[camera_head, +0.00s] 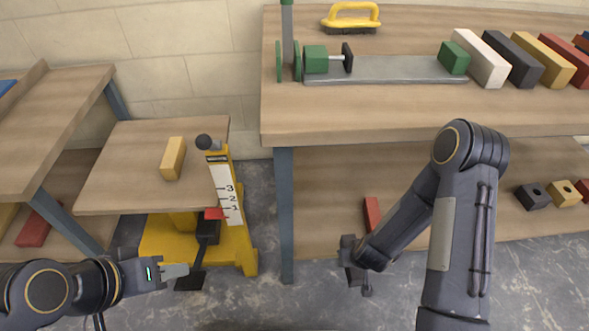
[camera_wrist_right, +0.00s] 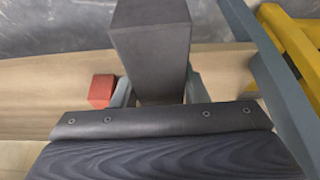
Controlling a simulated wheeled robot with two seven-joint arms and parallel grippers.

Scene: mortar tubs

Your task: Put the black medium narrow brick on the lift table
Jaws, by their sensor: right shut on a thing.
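The black medium narrow brick (camera_wrist_right: 152,45) is held between the fingers of my right gripper (camera_wrist_right: 157,92) in the right wrist view. In the head view my right gripper (camera_head: 354,270) is low, just in front of the bench's lower shelf, and the brick is hard to make out there. The lift table (camera_head: 118,190) stands at the left, with a wooden top, a yellow base and a scale post. A tan-yellow brick (camera_head: 173,158) lies on its top. My left gripper (camera_head: 176,271) is in front of the lift table, holding nothing that I can see; its finger gap is unclear.
A red brick (camera_head: 372,214) lies on the lower shelf (camera_head: 320,235) close to my right gripper. A blue-grey bench leg (camera_head: 286,210) stands between that gripper and the lift table. The workbench (camera_head: 370,112) above carries a green vise and a row of bricks. The lift top's left part is bare.

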